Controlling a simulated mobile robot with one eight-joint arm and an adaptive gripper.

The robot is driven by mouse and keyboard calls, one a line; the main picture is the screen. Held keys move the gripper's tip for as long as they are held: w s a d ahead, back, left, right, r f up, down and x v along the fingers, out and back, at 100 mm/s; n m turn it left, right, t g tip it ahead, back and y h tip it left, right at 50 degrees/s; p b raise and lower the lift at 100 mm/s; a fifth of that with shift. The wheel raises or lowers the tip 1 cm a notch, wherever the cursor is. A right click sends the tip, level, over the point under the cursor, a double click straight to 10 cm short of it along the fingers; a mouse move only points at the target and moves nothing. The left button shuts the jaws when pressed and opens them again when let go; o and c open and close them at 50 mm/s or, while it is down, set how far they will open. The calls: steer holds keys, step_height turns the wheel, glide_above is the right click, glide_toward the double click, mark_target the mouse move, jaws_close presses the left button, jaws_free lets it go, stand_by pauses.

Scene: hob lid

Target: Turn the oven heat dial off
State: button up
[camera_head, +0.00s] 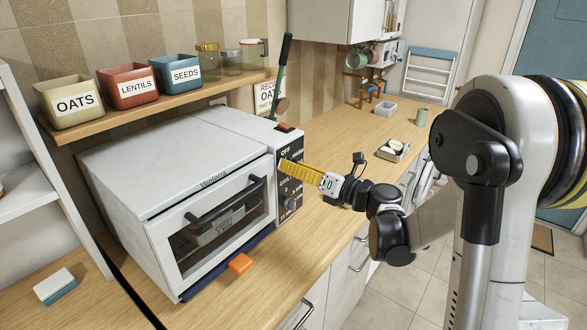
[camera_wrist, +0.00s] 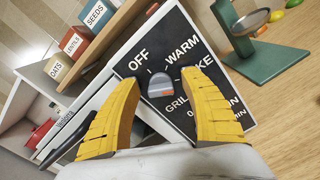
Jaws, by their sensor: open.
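The toaster oven's heat dial (camera_wrist: 160,85) is a grey knob on the dark control panel (camera_wrist: 150,55), with OFF, WARM, a partly covered label ending in KE, and GRILL around it. Its orange mark is on the lower side, toward GRILL and away from OFF. My gripper (camera_wrist: 155,78) has its yellow fingers open, one to each side of the dial, with gaps visible in the wrist view. I cannot tell how close the tips are to the panel. In the head view my gripper (camera_head: 283,167) is in front of the panel and hides the heat dial.
The white oven (camera_head: 190,160) stands on the wooden counter (camera_head: 330,150). A lower knob (camera_head: 289,203) is below my gripper. A green stand (camera_wrist: 265,50) is beside the panel. An orange block (camera_head: 240,264) lies in front of the oven. The shelf above holds labelled bins.

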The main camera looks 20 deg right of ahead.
jaws_close()
